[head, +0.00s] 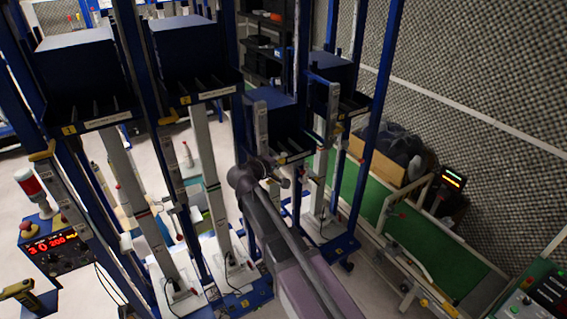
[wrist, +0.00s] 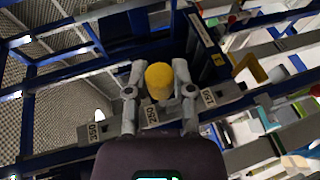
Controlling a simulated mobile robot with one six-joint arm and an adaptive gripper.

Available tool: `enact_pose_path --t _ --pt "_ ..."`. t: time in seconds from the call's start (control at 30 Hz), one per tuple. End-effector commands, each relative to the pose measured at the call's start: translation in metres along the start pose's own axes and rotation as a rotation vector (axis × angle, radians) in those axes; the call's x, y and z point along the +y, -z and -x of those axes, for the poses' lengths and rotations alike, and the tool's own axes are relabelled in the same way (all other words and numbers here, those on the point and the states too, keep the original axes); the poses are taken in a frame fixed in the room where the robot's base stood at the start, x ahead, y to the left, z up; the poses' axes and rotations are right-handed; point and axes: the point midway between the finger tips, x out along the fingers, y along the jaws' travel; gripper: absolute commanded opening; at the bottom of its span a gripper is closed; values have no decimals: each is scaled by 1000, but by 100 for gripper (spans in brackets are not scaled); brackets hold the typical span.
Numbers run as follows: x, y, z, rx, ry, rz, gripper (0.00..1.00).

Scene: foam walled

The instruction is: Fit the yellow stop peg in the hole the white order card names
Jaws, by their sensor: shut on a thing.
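My gripper (wrist: 159,88) is shut on the yellow stop peg (wrist: 159,76), held upright between its two fingers in the wrist view. Behind and below the peg a grey rail runs across, with number plates reading 350 (wrist: 97,131), 250 (wrist: 151,115) and 150 (wrist: 208,97). The 250 plate lies just below the peg in the picture. I cannot tell whether the peg touches the rail, and no hole shows clearly. In the head view my gripper (head: 282,172) is small beside the third rack; the peg cannot be made out there. I cannot make out the white order card.
Blue bins with white label strips (head: 108,119) (head: 217,93) (head: 297,156) stand on upright posts around my arm. A green conveyor (head: 440,250) with a cardboard box (head: 412,172) lies right. A control box with red digits (head: 58,246) stands left. Blue uprights crowd the space.

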Motion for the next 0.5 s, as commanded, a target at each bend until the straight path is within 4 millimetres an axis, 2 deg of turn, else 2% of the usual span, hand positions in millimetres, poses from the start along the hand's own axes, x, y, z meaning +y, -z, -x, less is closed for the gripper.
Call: enact_pose_path --t 0.2,0.5 --pt "0 16 -6 0 0 0 0" --pt "0 30 -11 0 0 0 0"
